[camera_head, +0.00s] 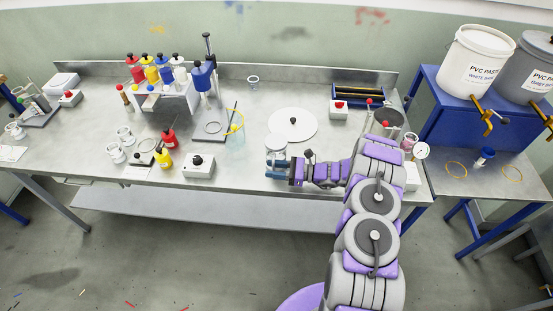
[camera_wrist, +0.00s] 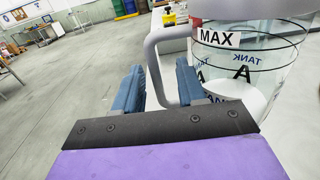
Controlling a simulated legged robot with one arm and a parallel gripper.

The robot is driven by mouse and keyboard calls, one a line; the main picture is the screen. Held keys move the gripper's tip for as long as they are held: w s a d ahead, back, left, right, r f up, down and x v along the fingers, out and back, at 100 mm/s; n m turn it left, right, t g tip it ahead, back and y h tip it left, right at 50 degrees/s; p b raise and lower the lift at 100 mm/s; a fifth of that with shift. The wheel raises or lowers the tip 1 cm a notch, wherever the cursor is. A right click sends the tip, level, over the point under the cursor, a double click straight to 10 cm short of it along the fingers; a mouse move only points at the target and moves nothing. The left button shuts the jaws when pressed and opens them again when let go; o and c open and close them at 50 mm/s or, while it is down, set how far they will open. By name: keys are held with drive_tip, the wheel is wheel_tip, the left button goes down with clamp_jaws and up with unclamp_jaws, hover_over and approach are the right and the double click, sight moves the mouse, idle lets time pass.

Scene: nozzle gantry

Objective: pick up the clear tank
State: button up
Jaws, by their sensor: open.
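The clear tank (camera_wrist: 245,60) fills the upper right of the wrist view, upright, with black rings, a MAX label, and TANK and A markings. Its grey handle (camera_wrist: 155,72) sticks out toward the left. My gripper (camera_wrist: 160,88) is open, with its two blue fingers on either side of the handle's upright bar in the picture; I cannot tell whether they touch it. In the head view the tank (camera_head: 276,142) stands on the bench just behind my gripper (camera_head: 274,168), which partly hides its lower part.
A white disc (camera_head: 292,124) lies on the bench behind the tank. A grey control box (camera_head: 199,166), a red bottle (camera_head: 169,140) and a yellow bottle (camera_head: 163,158) stand to the left. Bare bench (camera_head: 240,170) shows between.

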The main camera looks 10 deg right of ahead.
drive_tip(key=shift+w+a, duration=0.25)
drive_tip(key=shift+a, duration=0.95)
drive_tip(key=c, duration=0.3)
drive_tip(key=shift+d, duration=0.4)
clamp_jaws()
drive_tip(key=shift+a, duration=0.15)
